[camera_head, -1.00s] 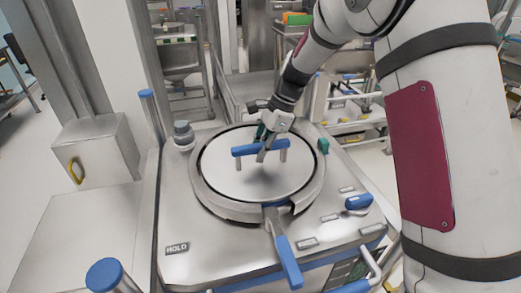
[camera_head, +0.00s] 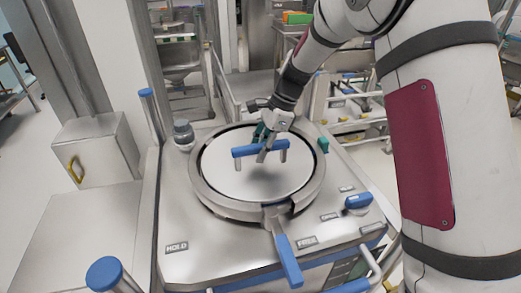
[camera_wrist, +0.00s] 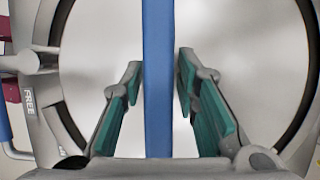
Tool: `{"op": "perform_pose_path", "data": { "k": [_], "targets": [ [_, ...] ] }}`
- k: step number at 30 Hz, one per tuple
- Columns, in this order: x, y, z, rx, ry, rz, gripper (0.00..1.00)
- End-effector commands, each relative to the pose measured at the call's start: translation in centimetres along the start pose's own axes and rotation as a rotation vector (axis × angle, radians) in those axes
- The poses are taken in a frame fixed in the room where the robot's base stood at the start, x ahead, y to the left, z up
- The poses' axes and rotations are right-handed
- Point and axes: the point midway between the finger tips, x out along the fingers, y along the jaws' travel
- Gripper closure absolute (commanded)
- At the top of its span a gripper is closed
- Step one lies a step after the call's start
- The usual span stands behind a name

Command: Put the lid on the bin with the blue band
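A round silver lid (camera_head: 225,180) with a raised blue bar handle (camera_head: 246,150) lies inside a grey ring on the steel machine. My gripper (camera_head: 263,148) is at the handle, reaching down from behind. In the wrist view, the blue bar (camera_wrist: 158,120) runs between the two green-padded fingers of my gripper (camera_wrist: 159,80). A narrow gap shows on each side of the bar, so the fingers are open around it. I cannot make out a bin with a blue band in these frames.
The grey ring (camera_head: 209,203) surrounds the lid, with a blue lever (camera_head: 287,258) at its front. A grey knob (camera_head: 183,133) and a blue-topped post (camera_head: 104,272) stand at the left. A blue switch (camera_head: 358,201) is at the right. A bare steel surface (camera_head: 75,235) lies at left.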

Motion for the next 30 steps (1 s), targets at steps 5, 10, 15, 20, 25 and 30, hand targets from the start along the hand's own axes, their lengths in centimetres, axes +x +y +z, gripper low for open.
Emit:
{"op": "perform_pose_path", "data": {
  "k": [5,10,15,20,25,30],
  "targets": [
    [0.1,0.1,-0.1,0.001,0.000,0.003,0.58],
    [0.3,0.2,-0.2,0.003,0.001,0.008,0.58],
    [-1.2,0.1,-0.1,0.003,0.001,0.003,0.58],
    [-4.2,0.0,-0.1,0.001,0.002,0.000,0.58],
    [-7.7,0.0,-0.1,0.001,0.001,0.000,0.58],
    [-10.4,0.0,-0.1,0.002,0.002,0.000,0.58]
  ]
}}
